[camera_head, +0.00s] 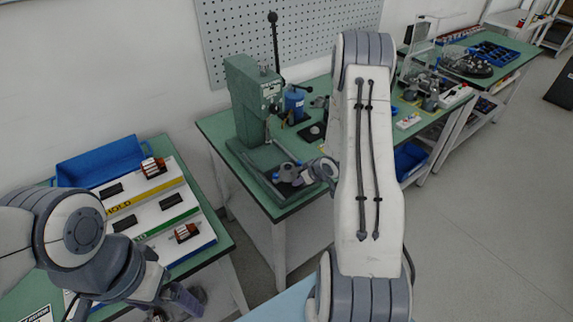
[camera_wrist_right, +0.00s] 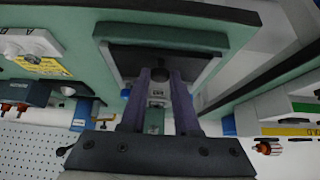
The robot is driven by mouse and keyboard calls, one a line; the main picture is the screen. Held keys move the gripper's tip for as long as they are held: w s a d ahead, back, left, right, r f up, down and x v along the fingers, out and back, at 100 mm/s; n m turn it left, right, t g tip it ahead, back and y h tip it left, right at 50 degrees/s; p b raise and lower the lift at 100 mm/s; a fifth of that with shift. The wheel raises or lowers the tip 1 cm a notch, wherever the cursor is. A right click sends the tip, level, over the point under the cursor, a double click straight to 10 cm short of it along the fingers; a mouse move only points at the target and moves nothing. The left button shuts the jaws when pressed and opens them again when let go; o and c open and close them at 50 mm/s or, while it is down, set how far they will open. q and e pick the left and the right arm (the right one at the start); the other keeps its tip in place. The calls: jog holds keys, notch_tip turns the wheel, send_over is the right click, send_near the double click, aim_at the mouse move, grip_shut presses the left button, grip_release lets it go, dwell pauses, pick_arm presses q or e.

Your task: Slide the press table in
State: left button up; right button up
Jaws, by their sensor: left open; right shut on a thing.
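The green press (camera_head: 250,100) stands on the near left part of the green workbench, with a tall black lever. My right arm reaches across the picture to the press's lower front. My right gripper (camera_wrist_right: 161,75) is shut on a small part at the edge of the dark press table (camera_wrist_right: 185,62); its fingers hide most of that part. In the head view the wrist and arm partly cover the press table, so how far in it sits is unclear. My left gripper (camera_head: 183,299) is open and empty, low at the left, away from the press.
A board with colored strips (camera_head: 150,205) and red-and-silver parts lies on the left table, beside a blue tray (camera_head: 100,163). A blue cylinder (camera_head: 293,103) stands behind the press. A pegboard (camera_head: 290,35) hangs on the wall.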

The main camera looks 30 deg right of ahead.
jog(key=shift+w+a+r+p, duration=0.15)
jog(key=shift+w+p, duration=0.5)
jog(key=shift+w, duration=0.9)
jog(key=shift+w+a+f+p, duration=0.1)
jog(key=shift+w+p, duration=0.55)
jog(key=shift+w, duration=0.9)
jog(key=shift+w+a+r+p, duration=0.1)
jog(key=shift+w+p, duration=0.6)
jog(key=shift+w, duration=0.5)
jog(key=shift+w+a+p, duration=0.1)
jog(key=shift+w+p, duration=0.6)
jog(key=shift+w, duration=0.45)
jog(key=shift+w+p, duration=0.35)
jog(key=shift+w, duration=0.3)
jog(key=o, duration=0.7)
jog(key=shift+c, duration=0.2)
jog(key=shift+p+v, duration=1.55)
jog(key=shift+v, duration=1.3)
jog(key=shift+s, duration=0.15)
